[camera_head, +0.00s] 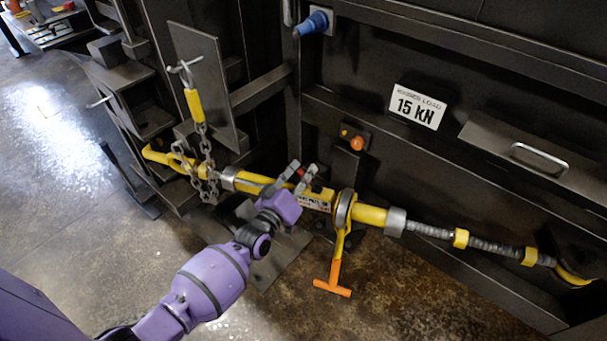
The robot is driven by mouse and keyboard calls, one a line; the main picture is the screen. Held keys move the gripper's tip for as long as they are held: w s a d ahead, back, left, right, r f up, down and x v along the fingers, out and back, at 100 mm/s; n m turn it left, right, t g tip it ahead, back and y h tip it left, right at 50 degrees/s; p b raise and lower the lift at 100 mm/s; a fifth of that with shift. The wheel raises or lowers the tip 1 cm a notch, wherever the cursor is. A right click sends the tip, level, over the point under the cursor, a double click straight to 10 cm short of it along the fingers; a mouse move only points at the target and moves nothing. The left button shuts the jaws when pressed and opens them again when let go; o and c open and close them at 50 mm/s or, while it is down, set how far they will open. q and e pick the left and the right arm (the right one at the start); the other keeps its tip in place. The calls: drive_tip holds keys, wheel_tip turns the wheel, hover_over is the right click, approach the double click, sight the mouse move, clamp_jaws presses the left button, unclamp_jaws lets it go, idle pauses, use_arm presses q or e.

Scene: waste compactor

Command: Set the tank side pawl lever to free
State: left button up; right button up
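A yellow ratchet load binder (370,214) runs across the front of the dark machine. An orange T-handle (332,285) hangs from its ratchet ring (344,210). A small red piece (301,172), perhaps the tip of a pawl lever, shows on the binder's left half. My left gripper (303,170) is at this spot, its grey fingers spread to either side of the red piece. I cannot tell whether they touch it. The gripper hides part of the binder body, so the lever's setting cannot be read. My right gripper is out of view.
A chain (205,165) hangs by the binder's yellow left hook (160,157). A blue knob (311,24), an orange button (357,143), a 15 kN sign (417,106) and a drawer handle (540,157) are on the machine. The floor (400,300) in front is clear.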

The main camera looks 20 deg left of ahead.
use_arm(q)
drive_tip(key=shift+c, duration=0.4)
clamp_jaws()
drive_tip(key=shift+d+r+m+p, duration=0.3)
drive_tip(key=shift+r+m+p, duration=0.1)
drive_tip(key=shift+m+p, duration=0.35)
drive_tip(key=shift+d+r+m+p, duration=0.25)
drive_tip(key=shift+d+m+p, duration=0.1)
drive_tip(key=shift+m+p, duration=0.25)
drive_tip(key=d+m+p, duration=0.1)
drive_tip(key=m+p, duration=0.1)
drive_tip(key=m, duration=0.1)
drive_tip(key=shift+d+r+g+y, duration=0.15)
drive_tip(key=shift+d+g+y, duration=0.15)
drive_tip(key=shift+d+g, duration=0.1)
drive_tip(key=shift+s+d+m+p, duration=0.1)
drive_tip(key=shift+d+m+p, duration=0.15)
drive_tip(key=shift+m+p, duration=0.15)
